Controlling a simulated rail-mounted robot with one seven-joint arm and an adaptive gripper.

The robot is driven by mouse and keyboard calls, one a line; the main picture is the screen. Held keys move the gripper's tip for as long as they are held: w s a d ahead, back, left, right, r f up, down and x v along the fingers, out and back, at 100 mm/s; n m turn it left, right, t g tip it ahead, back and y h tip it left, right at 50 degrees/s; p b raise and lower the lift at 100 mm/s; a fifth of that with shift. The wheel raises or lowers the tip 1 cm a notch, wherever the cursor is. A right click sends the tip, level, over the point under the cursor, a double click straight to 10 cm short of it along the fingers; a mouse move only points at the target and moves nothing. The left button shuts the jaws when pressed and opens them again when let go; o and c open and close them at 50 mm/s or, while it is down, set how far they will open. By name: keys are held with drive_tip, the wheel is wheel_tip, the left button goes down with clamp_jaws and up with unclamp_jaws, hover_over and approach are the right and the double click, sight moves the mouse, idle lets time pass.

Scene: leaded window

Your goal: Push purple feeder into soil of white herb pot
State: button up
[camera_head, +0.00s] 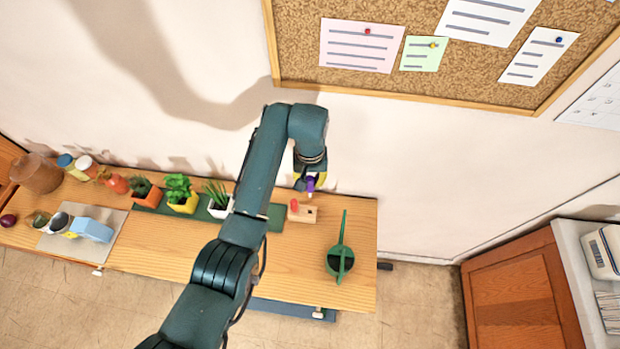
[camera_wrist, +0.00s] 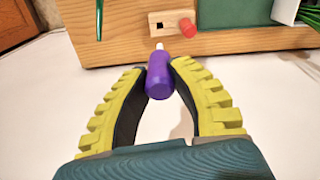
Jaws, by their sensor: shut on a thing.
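My gripper (camera_head: 308,176) is shut on the purple feeder (camera_wrist: 159,83), which sits between the yellow ribbed fingers with its pale tip pointing away from the palm. In the head view the purple feeder (camera_head: 310,185) is just behind the wooden holder, apparently above the bench. The white herb pot (camera_head: 220,211) with spiky green leaves stands on the green tray to the left, partly hidden by my arm. Part of the pot (camera_wrist: 286,11) shows at the top right of the wrist view.
The wooden holder (camera_head: 305,215) has a red feeder (camera_wrist: 188,27) and an empty slot. A green watering can (camera_head: 340,262) stands at the right. Yellow (camera_head: 184,205) and orange (camera_head: 151,196) pots share the green tray (camera_head: 274,218). A wall stands behind the bench.

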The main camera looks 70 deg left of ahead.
drive_tip(key=n, duration=0.2)
drive_tip(key=shift+w+a+f+n, duration=0.1)
drive_tip(key=shift+w+a+n, duration=0.15)
drive_tip(key=shift+a+n, duration=0.15)
drive_tip(key=shift+a+f+n, duration=0.1)
drive_tip(key=shift+f+n, duration=0.15)
drive_tip(key=shift+n, duration=0.55)
drive_tip(key=s+a+f+n+p, duration=0.1)
drive_tip(key=s+a+n+p, duration=0.1)
drive_tip(key=s, duration=0.7)
drive_tip(key=s+a+f+n+p, duration=0.1)
drive_tip(key=s+a+n, duration=0.3)
drive_tip(key=s+n, duration=0.3)
drive_tip(key=s+a+f+n+p, duration=0.1)
drive_tip(key=s+a+n+p, duration=0.1)
drive_tip(key=s, duration=1.1)
drive_tip(key=a+n, duration=0.1)
drive_tip(key=n, duration=0.1)
drive_tip(key=shift+s+a+f+n+p, duration=0.2)
drive_tip(key=shift+a+n+p, duration=0.1)
drive_tip(key=shift+a+p, duration=0.1)
drive_tip(key=shift+r+p, duration=0.2)
drive_tip(key=shift+p, duration=0.1)
wheel_tip(320, 180, down, 6)
drive_tip(key=b, duration=0.4)
